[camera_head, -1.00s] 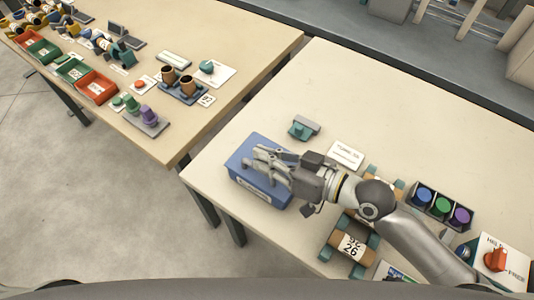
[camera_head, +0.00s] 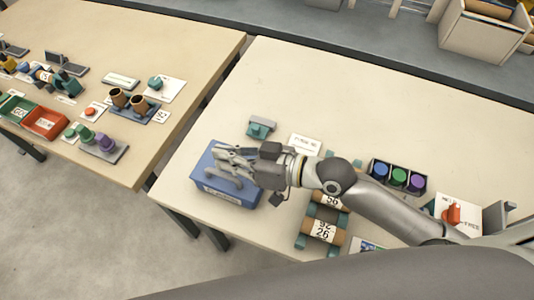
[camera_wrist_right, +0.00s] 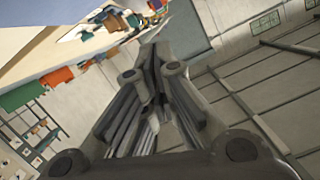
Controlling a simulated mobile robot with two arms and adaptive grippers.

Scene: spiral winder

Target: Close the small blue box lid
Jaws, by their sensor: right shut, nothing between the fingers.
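The small blue box (camera_head: 204,164) stands near the left front edge of the near table in the head view, with a pale label on its front side. Its top looks flat and blue; the gripper hides part of it, so I cannot be sure how the lid sits. My right gripper (camera_head: 222,164) is shut and empty, and its fingers lie over the top of the box. Whether they touch it I cannot tell. In the right wrist view the fingers of my right gripper (camera_wrist_right: 155,65) are together with nothing between them. My left gripper is not in view.
A teal holder (camera_head: 261,127) and a white card (camera_head: 304,145) lie behind the box. Brown rolls (camera_head: 323,232) sit right of it, below my arm. A dark tray (camera_head: 398,177) holds blue, green and purple pieces. The table's far middle is clear.

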